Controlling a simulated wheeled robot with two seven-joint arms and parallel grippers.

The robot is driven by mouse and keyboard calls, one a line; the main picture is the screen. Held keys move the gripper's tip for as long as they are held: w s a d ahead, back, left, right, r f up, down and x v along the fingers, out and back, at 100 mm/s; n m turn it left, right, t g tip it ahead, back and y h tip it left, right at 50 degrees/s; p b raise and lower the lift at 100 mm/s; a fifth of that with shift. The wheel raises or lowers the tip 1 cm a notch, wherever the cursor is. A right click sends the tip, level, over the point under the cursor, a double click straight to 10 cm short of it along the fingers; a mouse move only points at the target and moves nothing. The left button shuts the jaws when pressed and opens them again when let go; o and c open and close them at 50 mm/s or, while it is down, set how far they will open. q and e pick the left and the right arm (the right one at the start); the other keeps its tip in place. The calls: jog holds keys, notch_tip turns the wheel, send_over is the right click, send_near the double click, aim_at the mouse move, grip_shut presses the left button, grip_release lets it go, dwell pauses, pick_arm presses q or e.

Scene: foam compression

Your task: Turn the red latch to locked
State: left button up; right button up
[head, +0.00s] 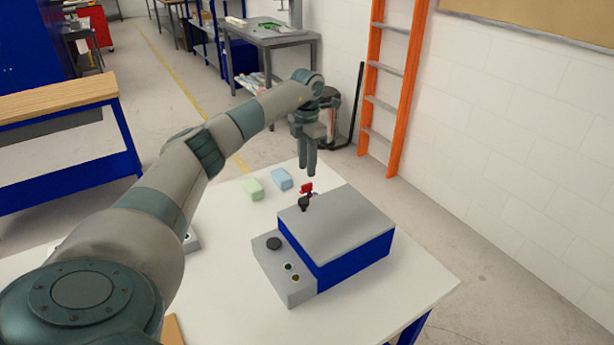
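The red latch (307,187) is a small red piece at the back left edge of the grey lid (340,222) of a blue box (352,262). A small black part (304,204) sits just below it. My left gripper (310,172) points down just above the latch, with a small gap seen between them. Its fingers look close together, and whether they are fully shut is too small to tell. The latch's exact turn angle is hard to make out. My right gripper is not in view.
The box stands on a white table (425,283). A grey panel (284,271) with a black knob and small buttons fronts it. A green block (253,189) and a blue block (281,179) lie behind to the left. The table's right side is clear.

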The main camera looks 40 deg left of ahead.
aim_at(307, 184)
pick_arm(q)
notch_tip(307, 184, down, 6)
jog(key=shift+f+p, duration=0.1)
jog(key=shift+p, duration=0.7)
jog(key=shift+c, duration=0.3)
jog(key=c, duration=0.5)
grip_shut()
